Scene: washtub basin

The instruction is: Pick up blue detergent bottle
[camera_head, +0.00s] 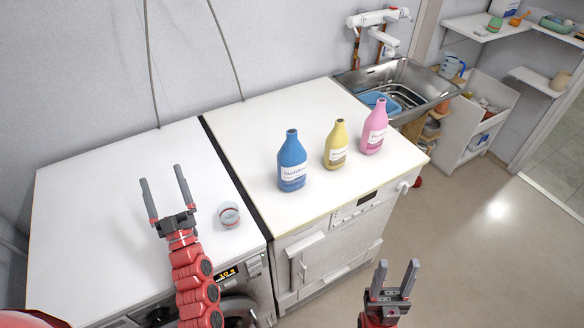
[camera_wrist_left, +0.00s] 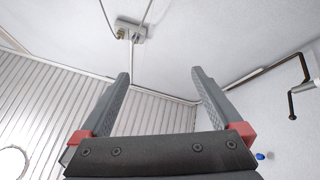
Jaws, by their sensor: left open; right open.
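The blue detergent bottle (camera_head: 292,163) stands upright on the right-hand white machine top, with a white label on its front. My left gripper (camera_head: 165,186) is open and empty above the left machine top, well to the left of the bottle. In the left wrist view my left gripper (camera_wrist_left: 161,85) shows spread fingers with nothing between them; the bottle cannot be made out there. My right gripper (camera_head: 397,273) is open and empty in front of the machines, low and to the right of the bottle.
A yellow bottle (camera_head: 336,145) and a pink bottle (camera_head: 374,127) stand to the right of the blue one. A small clear cup (camera_head: 229,214) sits on the left machine top (camera_head: 90,200). A metal sink (camera_head: 430,88) is behind right. The top behind the bottles is clear.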

